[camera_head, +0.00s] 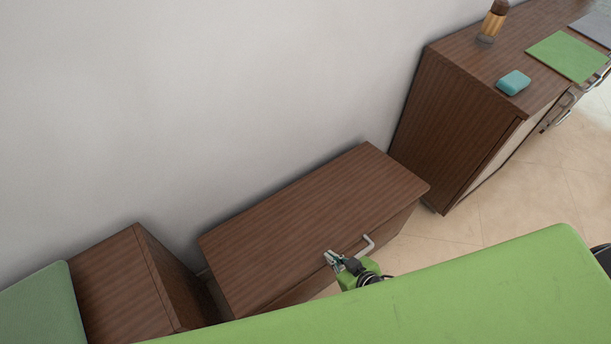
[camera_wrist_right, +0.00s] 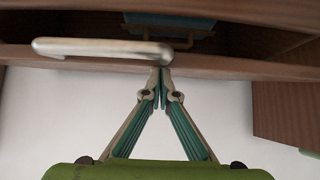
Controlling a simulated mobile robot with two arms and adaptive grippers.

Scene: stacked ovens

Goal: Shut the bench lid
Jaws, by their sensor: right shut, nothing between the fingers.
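The brown wooden bench (camera_head: 315,220) stands against the wall in the head view, its lid on top looking nearly level. A pale bar handle (camera_head: 366,246) is on its front edge. In the right wrist view the handle (camera_wrist_right: 100,48) crosses a wooden edge, and a dark gap with a blue thing (camera_wrist_right: 168,20) shows behind that edge. How far the lid stands open is hard to tell. My right gripper (camera_head: 329,257) is shut and empty at the bench's front edge, beside the handle; its closed fingertips (camera_wrist_right: 160,75) show just under that edge. My left gripper is not in view.
A brown cabinet (camera_head: 440,120) stands right of the bench, with a teal block (camera_head: 513,82), a bottle (camera_head: 492,22) and a green mat (camera_head: 568,56) on top. Another wooden box (camera_head: 120,285) stands on the left. Tiled floor (camera_head: 530,195) is clear at right.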

